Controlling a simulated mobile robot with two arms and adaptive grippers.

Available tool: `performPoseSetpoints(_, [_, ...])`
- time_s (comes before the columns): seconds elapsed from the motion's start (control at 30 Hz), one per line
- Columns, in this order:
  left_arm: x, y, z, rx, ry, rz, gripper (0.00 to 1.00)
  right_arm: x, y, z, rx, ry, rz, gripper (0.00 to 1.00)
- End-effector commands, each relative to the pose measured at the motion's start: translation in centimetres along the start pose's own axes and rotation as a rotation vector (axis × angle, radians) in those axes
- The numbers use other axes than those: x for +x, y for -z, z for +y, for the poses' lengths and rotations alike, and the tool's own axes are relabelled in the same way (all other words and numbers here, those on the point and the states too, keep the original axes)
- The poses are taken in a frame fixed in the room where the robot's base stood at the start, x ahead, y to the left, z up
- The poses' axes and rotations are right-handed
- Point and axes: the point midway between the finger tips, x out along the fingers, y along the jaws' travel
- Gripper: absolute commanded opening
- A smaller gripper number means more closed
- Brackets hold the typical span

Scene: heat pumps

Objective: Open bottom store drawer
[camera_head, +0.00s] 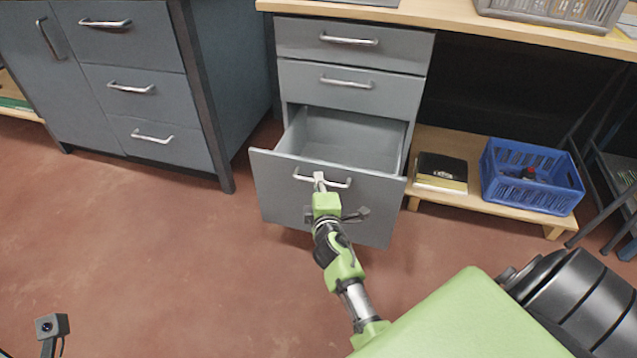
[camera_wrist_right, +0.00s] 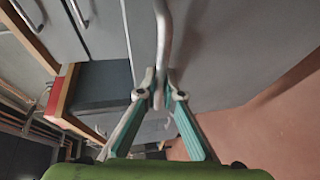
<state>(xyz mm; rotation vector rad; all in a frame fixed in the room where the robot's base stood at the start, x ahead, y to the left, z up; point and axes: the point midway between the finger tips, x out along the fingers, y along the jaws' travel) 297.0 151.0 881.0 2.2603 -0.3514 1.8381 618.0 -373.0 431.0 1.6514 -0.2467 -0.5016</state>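The bottom drawer (camera_head: 272,188) of the grey cabinet is pulled well out in the head view, and its inside looks empty. Its silver handle (camera_head: 338,184) runs across the upper part of the front. My right gripper (camera_head: 319,178) is at the left half of that handle. In the right wrist view the handle bar (camera_wrist_right: 163,50) passes between the fingertips of my right gripper (camera_wrist_right: 158,98), which look closed around it. The two drawers above, the top drawer (camera_head: 300,36) and the middle drawer (camera_head: 300,80), are shut. My left gripper does not show in either view.
A second grey-blue cabinet (camera_head: 140,85) stands at the left, its drawers shut. A low wooden shelf (camera_head: 440,140) at the right holds a black box (camera_head: 442,168) and a blue crate (camera_head: 530,175). The red floor (camera_head: 150,240) in front is clear.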

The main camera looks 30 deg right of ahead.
Motion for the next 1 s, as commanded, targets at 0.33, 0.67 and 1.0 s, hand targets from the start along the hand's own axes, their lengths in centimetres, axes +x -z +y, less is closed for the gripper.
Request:
performPoseSetpoints(0.33, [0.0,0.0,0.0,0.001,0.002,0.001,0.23,0.0,0.0,-0.1,0.000,0.001,-0.001,0.15])
performPoseSetpoints(0.67, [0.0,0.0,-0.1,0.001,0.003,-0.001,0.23,-3.8,0.0,-0.2,0.000,0.004,0.000,0.15])
performPoseSetpoints(1.0, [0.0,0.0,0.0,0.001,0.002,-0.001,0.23,-7.4,0.0,-0.1,0.000,0.002,-0.001,0.15])
